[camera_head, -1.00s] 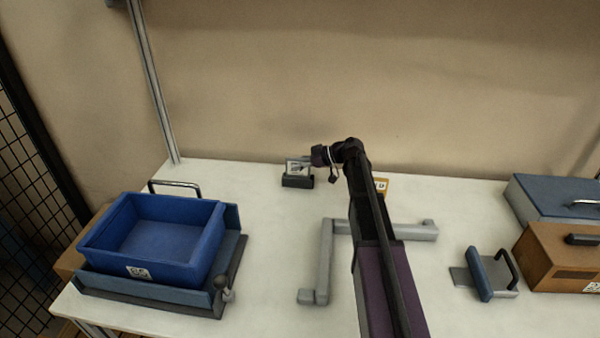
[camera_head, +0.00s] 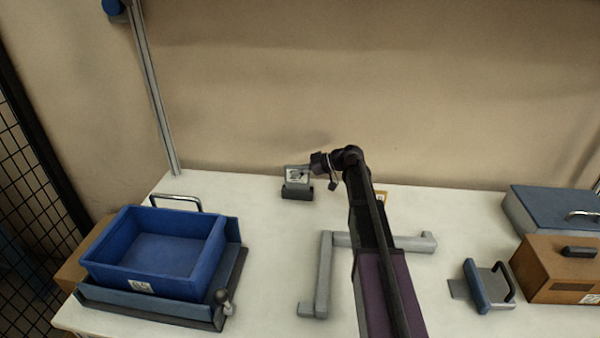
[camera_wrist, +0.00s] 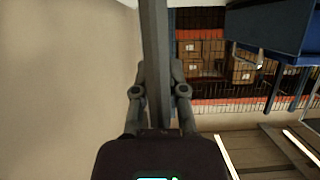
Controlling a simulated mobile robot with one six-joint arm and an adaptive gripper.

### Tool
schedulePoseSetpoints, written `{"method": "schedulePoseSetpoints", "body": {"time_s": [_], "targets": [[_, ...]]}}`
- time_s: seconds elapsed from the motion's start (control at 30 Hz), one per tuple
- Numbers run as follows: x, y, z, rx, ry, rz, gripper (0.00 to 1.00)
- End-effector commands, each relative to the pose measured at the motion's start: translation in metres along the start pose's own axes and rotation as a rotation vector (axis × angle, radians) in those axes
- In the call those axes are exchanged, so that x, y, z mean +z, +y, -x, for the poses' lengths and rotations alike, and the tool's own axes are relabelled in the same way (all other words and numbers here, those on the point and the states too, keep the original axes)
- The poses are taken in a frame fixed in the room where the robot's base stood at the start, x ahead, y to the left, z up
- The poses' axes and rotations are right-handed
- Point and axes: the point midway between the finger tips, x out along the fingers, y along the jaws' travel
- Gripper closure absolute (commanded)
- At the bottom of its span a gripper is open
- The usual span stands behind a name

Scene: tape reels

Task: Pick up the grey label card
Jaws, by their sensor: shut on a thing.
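The grey label card (camera_head: 297,175) stands upright in the head view, with dark print on its face. It shows just above a small dark block (camera_head: 297,192) at the back of the table; I cannot tell whether they touch. My gripper (camera_head: 309,170) reaches in from the right and is shut on the card at its right side. In the wrist view my gripper (camera_wrist: 160,92) shows its two fingers close together around a grey upright strip. I cannot tell there whether the strip is the card's edge or something behind it.
A blue bin (camera_head: 212,250) sits on a base at the left. A grey angled bar (camera_head: 323,275) lies mid-table beside my arm. A blue-handled plate (camera_head: 477,287), a brown box (camera_head: 545,262) and a blue-lidded box (camera_head: 550,203) stand at the right. The wall is close behind.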

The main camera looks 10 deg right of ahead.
Motion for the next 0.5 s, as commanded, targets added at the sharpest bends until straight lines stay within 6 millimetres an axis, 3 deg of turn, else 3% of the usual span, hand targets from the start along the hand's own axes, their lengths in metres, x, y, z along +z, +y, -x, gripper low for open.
{"method": "schedulePoseSetpoints", "body": {"time_s": [0.5], "targets": [[-0.054, 0.000, 0.022, 0.000, 0.000, 0.000, 1.00]]}}
